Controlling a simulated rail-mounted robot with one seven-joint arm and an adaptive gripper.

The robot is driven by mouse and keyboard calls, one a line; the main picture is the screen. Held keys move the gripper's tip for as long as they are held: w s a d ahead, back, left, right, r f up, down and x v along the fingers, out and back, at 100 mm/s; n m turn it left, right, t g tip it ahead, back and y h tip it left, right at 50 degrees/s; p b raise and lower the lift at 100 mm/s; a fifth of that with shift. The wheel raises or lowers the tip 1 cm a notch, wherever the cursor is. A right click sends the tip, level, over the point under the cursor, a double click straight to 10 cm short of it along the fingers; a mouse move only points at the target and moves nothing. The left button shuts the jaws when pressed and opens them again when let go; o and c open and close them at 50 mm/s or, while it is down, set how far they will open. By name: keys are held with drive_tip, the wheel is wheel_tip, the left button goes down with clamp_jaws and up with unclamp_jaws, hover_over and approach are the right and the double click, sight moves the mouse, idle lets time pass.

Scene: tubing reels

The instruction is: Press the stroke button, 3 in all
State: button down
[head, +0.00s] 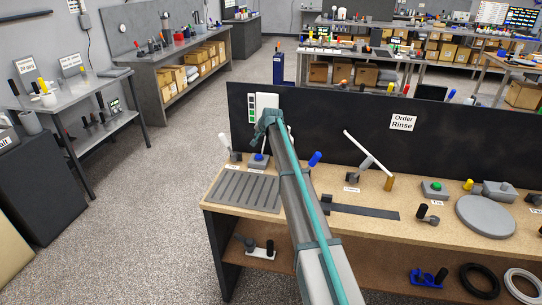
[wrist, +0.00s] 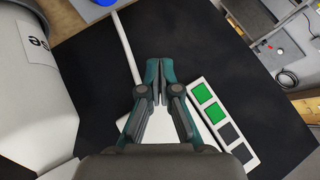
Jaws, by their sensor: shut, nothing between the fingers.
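My gripper (head: 264,126) is shut and empty, in front of the black back panel in the head view. Its closed teal fingertips also show in the wrist view (wrist: 162,75). A blue button (head: 258,157) on a small box stands on the bench below it, apart from the gripper. A green button (head: 435,186) sits on a box further right. The labels are too small to tell which is the stroke button. A light strip (wrist: 222,122) beside the fingers in the wrist view has two green squares and two dark ones.
The black panel (head: 340,137) rises along the bench's back and bears an "Order Rinse" sign (head: 402,122). A ribbed grey tray (head: 242,191), a white-armed lever (head: 368,152) and a round grey plate (head: 486,215) occupy the bench. My arm hides part of the bench.

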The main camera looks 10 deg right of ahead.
drive_tip(key=shift+f, duration=0.1)
idle(0.3)
drive_tip(key=b, duration=0.2)
hover_over(259, 156)
wheel_tip(259, 156, down, 7)
drive_tip(key=shift+d+r, duration=0.1)
drive_tip(key=shift+f+b, duration=0.4)
drive_tip(key=shift+f, duration=0.5)
drive_tip(key=shift+f, duration=0.1)
idle(0.7)
drive_tip(key=shift+f+b, duration=0.35)
drive_tip(key=shift+f+b, duration=0.3)
drive_tip(key=shift+f, duration=0.2)
idle(1.0)
drive_tip(key=shift+r, duration=0.95)
drive_tip(key=shift+r, duration=0.1)
